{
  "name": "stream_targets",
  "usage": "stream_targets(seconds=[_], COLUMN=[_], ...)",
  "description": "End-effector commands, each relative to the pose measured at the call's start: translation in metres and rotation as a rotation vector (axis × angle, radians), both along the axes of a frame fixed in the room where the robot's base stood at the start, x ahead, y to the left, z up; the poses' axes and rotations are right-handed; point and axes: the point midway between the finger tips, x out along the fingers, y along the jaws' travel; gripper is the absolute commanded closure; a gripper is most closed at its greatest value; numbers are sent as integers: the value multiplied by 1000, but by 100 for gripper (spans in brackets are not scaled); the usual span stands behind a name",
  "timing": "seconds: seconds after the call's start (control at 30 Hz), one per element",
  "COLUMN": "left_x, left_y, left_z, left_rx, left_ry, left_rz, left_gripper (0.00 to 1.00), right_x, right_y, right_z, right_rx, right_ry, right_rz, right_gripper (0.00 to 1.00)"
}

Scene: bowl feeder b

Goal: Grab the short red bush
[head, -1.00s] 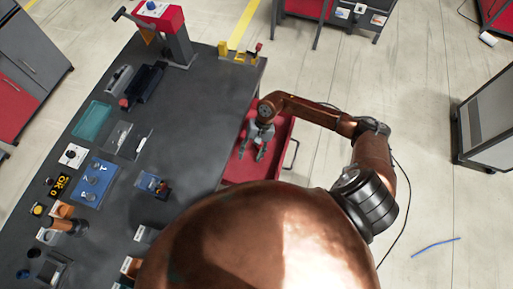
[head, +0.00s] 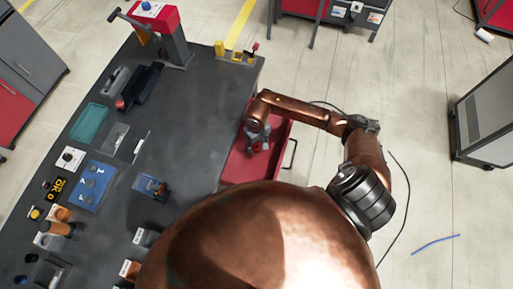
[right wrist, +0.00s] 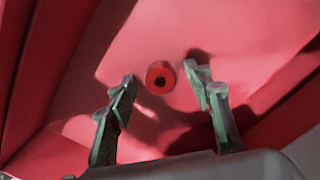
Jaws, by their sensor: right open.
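The short red bush (right wrist: 160,77) is a small red ring with a dark hole. It lies on the floor of the red drawer (head: 238,168). In the right wrist view it sits between the open fingertips of my right gripper (right wrist: 162,84) and slightly beyond them, with a gap on each side. In the head view the right gripper (head: 258,143) is over the drawer, and the bush (head: 257,147) shows as a small red spot by the fingers.
The drawer's red walls stand close around the right gripper. The dark workbench (head: 190,120) beside it holds a teal tray (head: 89,122), a blue panel (head: 92,185) and a red-topped device (head: 160,15). Free floor lies to the right.

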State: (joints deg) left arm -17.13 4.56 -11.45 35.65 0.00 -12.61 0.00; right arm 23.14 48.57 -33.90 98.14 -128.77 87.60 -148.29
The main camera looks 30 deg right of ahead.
Motion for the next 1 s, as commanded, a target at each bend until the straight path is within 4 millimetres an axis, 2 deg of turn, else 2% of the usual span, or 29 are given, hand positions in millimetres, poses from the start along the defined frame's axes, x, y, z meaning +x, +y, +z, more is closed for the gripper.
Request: stream_targets(seconds=[0.2, 0.83, 1.0], left_x=[-1, -2, -2], left_y=[0, 0, 0], left_z=[0, 0, 0], left_rx=[0, 0, 0], left_ry=[1, 3, 3], left_rz=[0, 0, 0], left_gripper=[60, 60, 60], right_x=[0, 0, 0], right_y=[0, 0, 0], right_z=[-1, 0, 0], right_rx=[0, 0, 0], right_ry=[-1, -1, -1], right_rz=[-1, -2, -2], right_gripper=[54, 97, 99])
